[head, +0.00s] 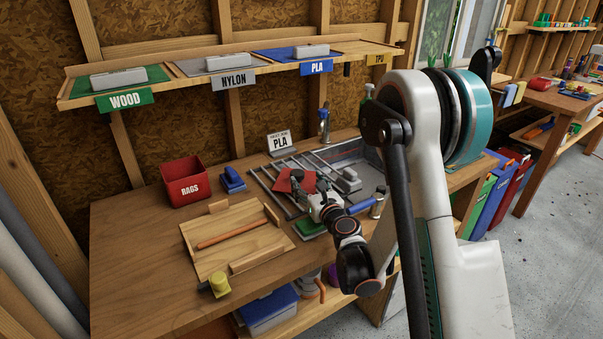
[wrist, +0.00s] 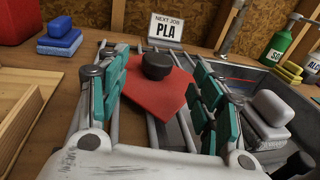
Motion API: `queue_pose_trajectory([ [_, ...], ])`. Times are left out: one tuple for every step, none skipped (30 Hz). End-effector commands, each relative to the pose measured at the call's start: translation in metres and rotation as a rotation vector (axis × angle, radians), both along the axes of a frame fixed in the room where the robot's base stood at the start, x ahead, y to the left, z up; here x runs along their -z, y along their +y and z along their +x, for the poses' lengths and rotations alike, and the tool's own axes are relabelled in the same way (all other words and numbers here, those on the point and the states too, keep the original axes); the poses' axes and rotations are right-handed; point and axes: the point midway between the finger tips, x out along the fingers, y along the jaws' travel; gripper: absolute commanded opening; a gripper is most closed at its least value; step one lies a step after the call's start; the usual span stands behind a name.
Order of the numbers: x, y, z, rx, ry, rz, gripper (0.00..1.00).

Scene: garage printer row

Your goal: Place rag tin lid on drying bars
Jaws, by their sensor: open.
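The rag tin lid (wrist: 150,94) is a red plate with a black knob, seen between my fingers in the wrist view. In the head view the red lid (head: 283,184) shows partly behind my gripper. It lies over the drying bars (head: 262,184), a rack of grey metal rods beside the sink; the rods (wrist: 182,135) also run under it in the wrist view. My gripper (wrist: 161,70) is open, with its teal-padded fingers spread on either side of the lid and apart from the knob. The red rag tin (head: 186,188) stands open at the left.
A grey sink (head: 368,158) is right of the bars, with a grey block (wrist: 270,108) near its edge. A blue brush (head: 232,180) lies behind left. A wooden board with a rolling rod (head: 228,236) is in front. A "PLA" sign (head: 280,142) stands behind.

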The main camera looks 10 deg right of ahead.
Motion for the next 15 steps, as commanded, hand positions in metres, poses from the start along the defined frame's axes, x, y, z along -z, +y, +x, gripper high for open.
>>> queue_pose_trajectory([
  [0.001,-0.001,-0.007,0.001,0.0,0.0,0.6],
  [0.002,-0.002,-0.01,0.001,0.0,0.0,0.6],
  [0.003,-0.002,-0.013,0.001,0.0,0.0,0.6],
  [0.003,-0.003,-0.015,0.001,0.0,0.0,0.6],
  [0.003,-0.003,-0.018,0.001,0.0,0.0,0.6],
  [0.002,-0.003,-0.02,0.001,0.0,0.0,0.6],
  [0.002,-0.003,-0.021,0.001,0.0,0.001,0.6],
  [0.001,-0.003,-0.023,0.001,0.0,0.001,0.6],
  [0.001,-0.004,-0.024,0.001,-0.001,0.002,0.6],
  [0.0,-0.004,-0.024,0.002,0.0,0.005,0.6],
  [-0.002,-0.004,-0.025,0.005,-0.002,0.011,0.6],
  [-0.006,-0.005,-0.026,0.009,-0.002,0.026,0.6],
  [-0.009,-0.006,-0.026,0.015,-0.004,0.041,0.6],
  [-0.014,-0.007,-0.026,0.023,-0.005,0.063,0.6],
  [-0.022,-0.009,-0.027,0.037,-0.008,0.099,0.6],
])
